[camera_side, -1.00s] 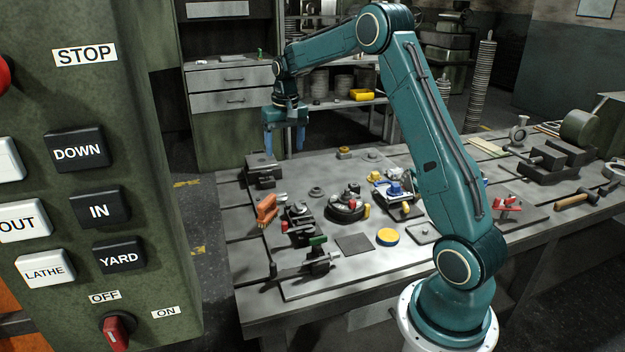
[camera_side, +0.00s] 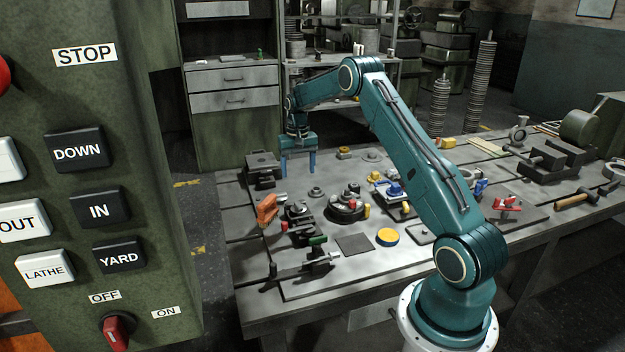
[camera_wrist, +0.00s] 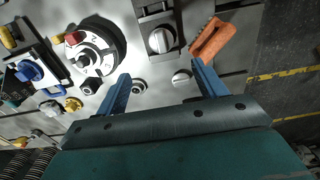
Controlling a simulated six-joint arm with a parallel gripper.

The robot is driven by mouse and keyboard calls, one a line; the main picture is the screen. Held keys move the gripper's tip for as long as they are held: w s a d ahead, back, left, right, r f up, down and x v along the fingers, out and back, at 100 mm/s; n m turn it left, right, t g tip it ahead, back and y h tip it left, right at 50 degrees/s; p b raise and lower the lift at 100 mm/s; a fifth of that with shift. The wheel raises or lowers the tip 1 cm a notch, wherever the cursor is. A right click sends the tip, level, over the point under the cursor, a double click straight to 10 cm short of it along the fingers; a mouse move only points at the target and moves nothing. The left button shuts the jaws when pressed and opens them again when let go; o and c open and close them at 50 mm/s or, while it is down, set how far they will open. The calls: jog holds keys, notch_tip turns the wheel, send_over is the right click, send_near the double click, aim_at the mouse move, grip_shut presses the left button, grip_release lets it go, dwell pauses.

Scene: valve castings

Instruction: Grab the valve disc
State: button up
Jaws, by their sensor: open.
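A small grey round piece with a raised hub, which looks like the valve disc (camera_side: 316,192), lies flat on the bench between the round fixture and the dark vise-like block. In the wrist view a similar round piece (camera_wrist: 139,86) shows beside the left finger. A paler round piece (camera_wrist: 181,78) sits near the right finger; I cannot tell for sure which is the disc. My gripper (camera_side: 298,168) hangs above the bench, behind the disc and slightly left of it, fingers down. Its fingers are apart and empty, also in the wrist view (camera_wrist: 162,74).
The round fixture (camera_wrist: 95,45) with coloured knobs, the dark block (camera_wrist: 158,30) and an orange piece (camera_wrist: 212,40) stand close around. A dark vise (camera_side: 262,170) is at the left back. A yellow-topped disc (camera_side: 388,237) lies nearer the front.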

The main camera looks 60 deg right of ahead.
send_over(298, 204)
jog(key=shift+s+f, duration=0.15)
jog(key=shift+f, duration=1.8)
jog(key=shift+s+f, duration=0.1)
jog(key=shift+f, duration=1.85)
jog(key=shift+f, duration=0.1)
jog(key=shift+w+f, duration=0.15)
jog(key=shift+f, duration=2.35)
jog(key=c, duration=1.1)
